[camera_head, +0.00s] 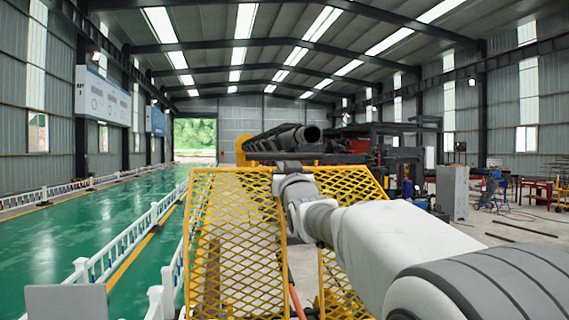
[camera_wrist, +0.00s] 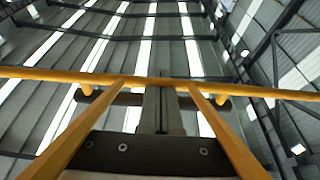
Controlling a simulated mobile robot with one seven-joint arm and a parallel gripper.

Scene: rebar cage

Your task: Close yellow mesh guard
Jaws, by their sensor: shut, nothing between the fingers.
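The yellow mesh guard stands in front of me in the head view. Its left panel (camera_head: 235,245) and its right panel (camera_head: 350,240) stand apart at the bottom, with a gap between them. My gripper (camera_head: 287,166) is at the top of the guard, by the left panel's upper right corner; my arm hides part of the right panel. In the wrist view my gripper (camera_wrist: 162,95) is shut, with nothing seen between the fingers. A yellow guard bar (camera_wrist: 60,74) crosses close to the fingertips, and two slanted yellow bars flank them. I cannot tell whether the fingers touch it.
A white railing (camera_head: 130,243) runs beside the green floor on the left. Behind the guard is dark machinery with a large pipe (camera_head: 295,137). A grey cabinet (camera_head: 452,192) and a red workbench (camera_head: 535,190) stand at the right. Grey floor is open at the right.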

